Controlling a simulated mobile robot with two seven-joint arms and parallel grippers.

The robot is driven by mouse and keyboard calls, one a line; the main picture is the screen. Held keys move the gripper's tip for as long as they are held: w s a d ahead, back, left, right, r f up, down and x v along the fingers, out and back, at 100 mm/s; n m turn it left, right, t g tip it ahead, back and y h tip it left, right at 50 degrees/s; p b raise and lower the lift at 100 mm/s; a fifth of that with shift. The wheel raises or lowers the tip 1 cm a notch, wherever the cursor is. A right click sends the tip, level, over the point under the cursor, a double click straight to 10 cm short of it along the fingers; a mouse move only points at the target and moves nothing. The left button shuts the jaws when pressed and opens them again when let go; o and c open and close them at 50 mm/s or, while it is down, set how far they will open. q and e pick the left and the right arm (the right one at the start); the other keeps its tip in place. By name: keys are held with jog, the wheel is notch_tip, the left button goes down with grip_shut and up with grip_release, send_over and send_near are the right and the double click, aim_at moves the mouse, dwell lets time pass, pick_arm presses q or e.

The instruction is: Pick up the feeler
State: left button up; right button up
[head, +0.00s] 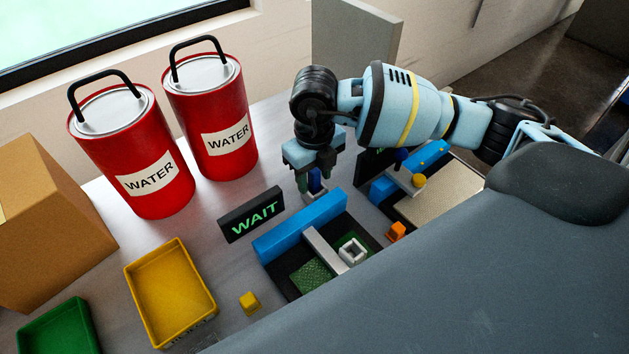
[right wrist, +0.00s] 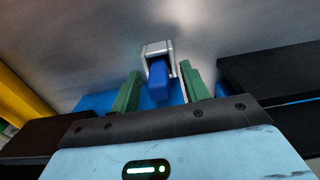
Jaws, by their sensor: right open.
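The feeler is most likely the small blue piece (head: 315,181) with a grey metal end, standing behind the long blue block of the bath. In the right wrist view the blue piece (right wrist: 159,82) lies between the two green fingers, with its grey bracket-like end beyond the fingertips. My right gripper (head: 314,176) points down over it, open, with a finger on each side; it also shows in the right wrist view (right wrist: 161,74). I cannot tell whether either finger touches it. My left gripper is not in view.
A WAIT sign (head: 252,214) stands left of the gripper. Two red water cans (head: 212,110) stand behind. A yellow tray (head: 131,287), green tray (head: 40,330), yellow cube (head: 250,303) and cardboard box (head: 40,225) lie left. An orange piece (head: 396,231) sits between the two dark stations.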

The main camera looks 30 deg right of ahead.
jog(key=shift+f, duration=0.2)
grip_shut()
notch_tip(320, 180, up, 10)
jog(key=shift+r, duration=0.1)
dwell(0.6)
